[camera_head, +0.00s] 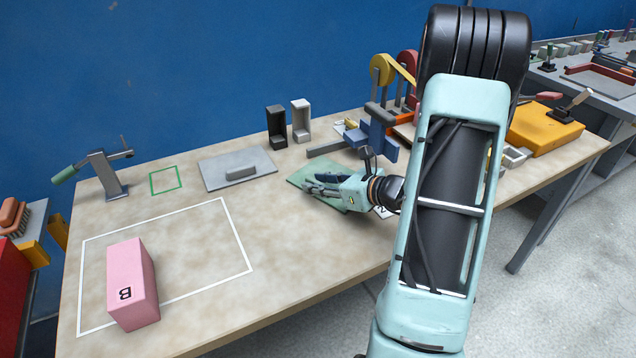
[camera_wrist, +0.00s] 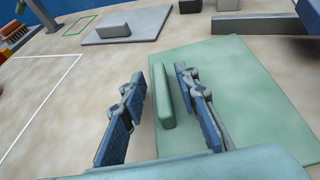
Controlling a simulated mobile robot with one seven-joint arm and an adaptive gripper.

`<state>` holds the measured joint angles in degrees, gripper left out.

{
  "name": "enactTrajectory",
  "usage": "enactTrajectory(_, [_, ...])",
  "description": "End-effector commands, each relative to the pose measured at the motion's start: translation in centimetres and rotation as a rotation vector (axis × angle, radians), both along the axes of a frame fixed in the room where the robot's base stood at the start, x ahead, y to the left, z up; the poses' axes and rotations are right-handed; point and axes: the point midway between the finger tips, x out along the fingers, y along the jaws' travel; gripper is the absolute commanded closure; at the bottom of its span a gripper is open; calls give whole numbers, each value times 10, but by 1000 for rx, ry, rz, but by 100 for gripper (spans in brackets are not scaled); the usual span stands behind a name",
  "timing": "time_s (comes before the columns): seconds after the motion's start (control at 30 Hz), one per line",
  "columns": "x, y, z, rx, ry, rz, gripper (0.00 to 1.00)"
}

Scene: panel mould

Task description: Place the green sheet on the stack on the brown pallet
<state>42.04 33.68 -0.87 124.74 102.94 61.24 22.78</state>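The green sheet (camera_wrist: 235,85) lies flat on the table, with a raised green handle bar (camera_wrist: 162,97) on it. In the head view the sheet (camera_head: 305,174) is partly covered by my gripper (camera_head: 318,187). In the wrist view my gripper (camera_wrist: 160,76) is open, one blue-padded finger on each side of the handle bar, with a gap on both sides. I cannot tell whether the fingertips are level with the bar or above it. I cannot make out a brown pallet or a stack; my arm hides part of the table's right side.
A grey sheet with a bar handle (camera_head: 222,178) lies left of the green one. Two small upright holders (camera_head: 276,127), a blue clamp (camera_head: 380,130) and a yellow block (camera_head: 545,128) stand farther back and right.

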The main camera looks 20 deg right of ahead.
Motion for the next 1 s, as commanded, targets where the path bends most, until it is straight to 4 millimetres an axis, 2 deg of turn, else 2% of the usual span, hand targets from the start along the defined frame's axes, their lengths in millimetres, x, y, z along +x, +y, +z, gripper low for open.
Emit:
enactTrajectory(0.4, [-72, -34, 34, -1, 0, -4, 71])
enactTrajectory(0.6, [-95, -44, 44, -1, 0, -3, 71])
enactTrajectory(0.63, [-97, -45, 44, 0, 0, -3, 68])
enactTrajectory(0.77, [-99, -46, 44, 3, 2, -2, 68])
enactTrajectory(1.0, [-90, -43, 38, 5, 2, 4, 68])
